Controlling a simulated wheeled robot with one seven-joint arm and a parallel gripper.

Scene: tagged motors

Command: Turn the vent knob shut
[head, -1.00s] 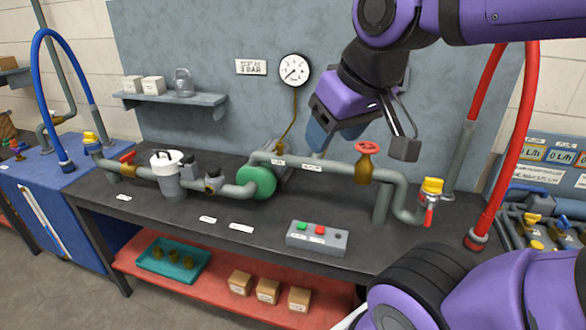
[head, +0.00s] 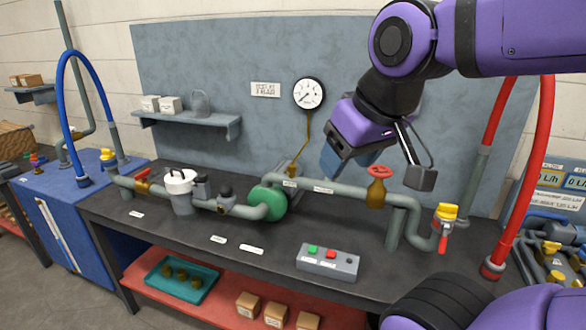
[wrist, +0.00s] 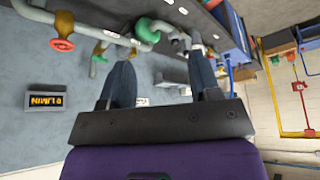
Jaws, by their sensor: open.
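I cannot tell which part is the vent knob. A red handwheel (head: 381,171) tops a brass valve (head: 376,194) on the grey pipe (head: 340,189); the wheel also shows in the wrist view (wrist: 62,45). A yellow knob (head: 446,211) with a red lever below is at the pipe's right end. A small dark knob (head: 225,192) is on the left part of the line. My gripper (head: 338,168) is open and empty, above and behind the pipe, left of the handwheel. In the wrist view its two dark fingers (wrist: 165,85) stand apart with nothing between them.
A green disc (head: 268,203), a white-lidded pot (head: 181,190) and a button box (head: 328,262) are on the dark bench (head: 280,245). A round gauge (head: 308,93) is on the back panel. A red hose (head: 531,160) arches at the right. The bench front is mostly clear.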

